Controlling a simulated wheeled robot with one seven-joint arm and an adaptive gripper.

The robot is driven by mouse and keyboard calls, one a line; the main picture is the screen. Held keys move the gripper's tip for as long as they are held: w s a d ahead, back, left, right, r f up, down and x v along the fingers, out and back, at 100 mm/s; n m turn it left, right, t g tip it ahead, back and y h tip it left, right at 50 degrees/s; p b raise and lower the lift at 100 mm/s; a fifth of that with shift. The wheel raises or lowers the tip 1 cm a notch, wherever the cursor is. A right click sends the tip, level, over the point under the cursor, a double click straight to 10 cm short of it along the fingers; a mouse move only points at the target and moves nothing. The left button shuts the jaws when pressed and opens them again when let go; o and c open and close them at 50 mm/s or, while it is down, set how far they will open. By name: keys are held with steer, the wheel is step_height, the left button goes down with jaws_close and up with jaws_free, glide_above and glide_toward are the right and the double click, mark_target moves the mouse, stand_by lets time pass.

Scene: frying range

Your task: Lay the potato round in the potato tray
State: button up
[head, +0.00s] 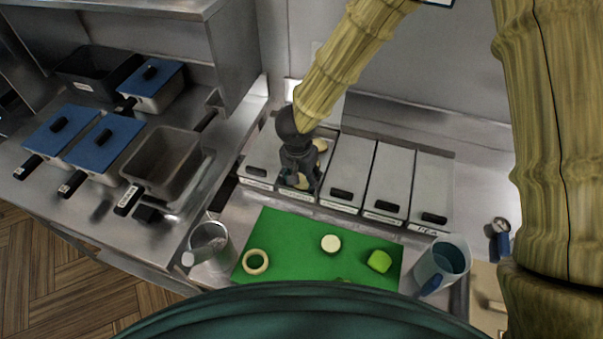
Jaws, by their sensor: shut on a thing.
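My gripper (300,184) points down at the second tray from the left (325,165) in the row behind the green mat. This tray is uncovered and pale slices (320,145) show in it. The fingers are shut on a pale piece, taken to be the potato round (302,182), low at the tray's opening. The fingers hide much of it, and I cannot tell whether it touches the tray floor. The tray labels are too small to read, so I cannot confirm which is the potato tray.
Closed lidded trays (348,172) stand on both sides. The green mat (295,235) holds a pale ring (255,261), a pale round (330,243) and a green piece (379,261). A metal container (208,240) and a blue-grey jug (443,262) flank it. Fryer baskets (165,160) stand left.

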steer(key=shift+s, duration=0.1)
steer(key=o, duration=0.9)
steer(key=shift+c, duration=0.2)
steer(key=shift+r, duration=0.1)
